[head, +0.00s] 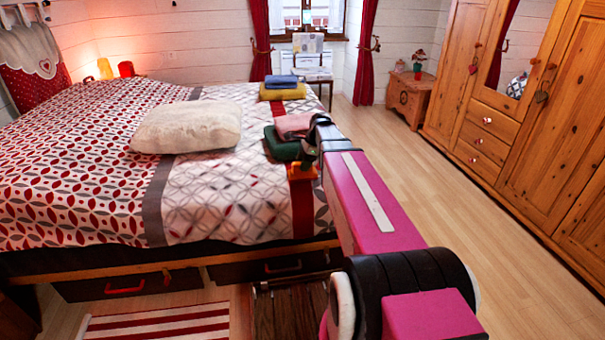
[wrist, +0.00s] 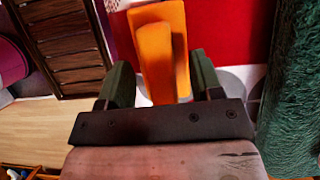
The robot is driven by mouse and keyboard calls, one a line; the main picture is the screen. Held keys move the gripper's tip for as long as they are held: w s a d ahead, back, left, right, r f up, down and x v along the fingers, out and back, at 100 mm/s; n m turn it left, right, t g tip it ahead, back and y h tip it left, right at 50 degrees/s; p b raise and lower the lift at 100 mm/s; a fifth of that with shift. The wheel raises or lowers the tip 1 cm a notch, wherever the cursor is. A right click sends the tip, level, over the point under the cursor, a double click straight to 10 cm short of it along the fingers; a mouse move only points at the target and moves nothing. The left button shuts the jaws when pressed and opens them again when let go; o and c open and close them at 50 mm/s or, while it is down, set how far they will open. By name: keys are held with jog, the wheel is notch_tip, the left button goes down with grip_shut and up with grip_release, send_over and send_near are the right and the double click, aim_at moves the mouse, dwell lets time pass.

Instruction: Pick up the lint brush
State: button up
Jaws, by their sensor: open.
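The lint brush is orange and lies on the red stripe of the bed cover near the bed's edge. In the wrist view the brush (wrist: 172,22) shows a flat orange part with a narrower handle-like piece, reaching down between the two fingers. In the head view the brush (head: 303,172) shows just below the end of my arm. My gripper (wrist: 160,68) is open, with one dark green finger on each side of the brush. I cannot tell whether the fingers touch it. In the head view my gripper (head: 307,156) is small and partly covered by my arm.
A green folded cloth (head: 281,150) and a pink cloth (head: 294,124) lie close behind the brush; green cloth (wrist: 292,105) fills the wrist view's right side. A cream pillow (head: 187,126) lies left. Wooden floor (head: 440,200) is clear at right, beside the wardrobe (head: 540,130).

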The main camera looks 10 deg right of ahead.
jog(key=shift+a+f, duration=0.15)
jog(key=shift+f, duration=0.2)
jog(key=c, duration=1.1)
jog(key=shift+o, duration=0.3)
jog(key=shift+r, duration=0.1)
jog(key=shift+r, duration=0.5)
jog(key=r, duration=0.2)
jog(key=s+a+r, duration=0.1)
jog(key=shift+r, duration=0.35)
jog(key=s+a+r, duration=0.5)
jog(key=a+r, duration=0.1)
jog(key=a, duration=0.2)
jog(key=shift+s+a, duration=0.25)
jog(key=shift+a, duration=0.15)
jog(key=shift+r, duration=0.1)
